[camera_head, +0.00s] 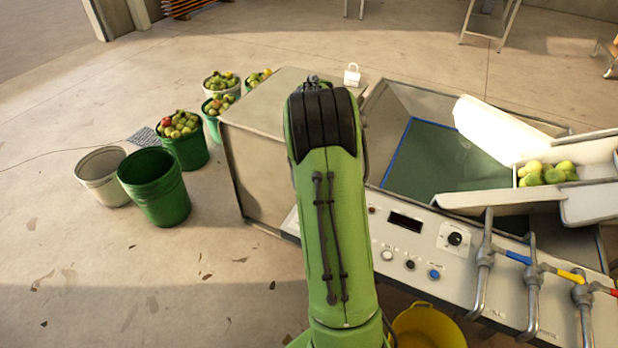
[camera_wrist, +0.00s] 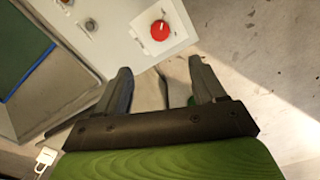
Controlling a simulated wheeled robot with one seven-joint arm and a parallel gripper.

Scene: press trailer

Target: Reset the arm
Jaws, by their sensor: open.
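My green arm rises through the middle of the head view, with its black joint near the grey box of the machine. My gripper is hidden behind the arm there. In the wrist view my gripper (camera_wrist: 162,88) is open, its two dark fingers apart with nothing between them. Past the fingers is a white panel with a red knob (camera_wrist: 159,30).
The control panel (camera_head: 408,228) and grey bin (camera_head: 372,110) stand right of my arm. Green buckets (camera_head: 155,188), some with apples, stand left. A yellow bucket (camera_head: 428,328) is below the panel. The floor at lower left is free apart from scattered leaves.

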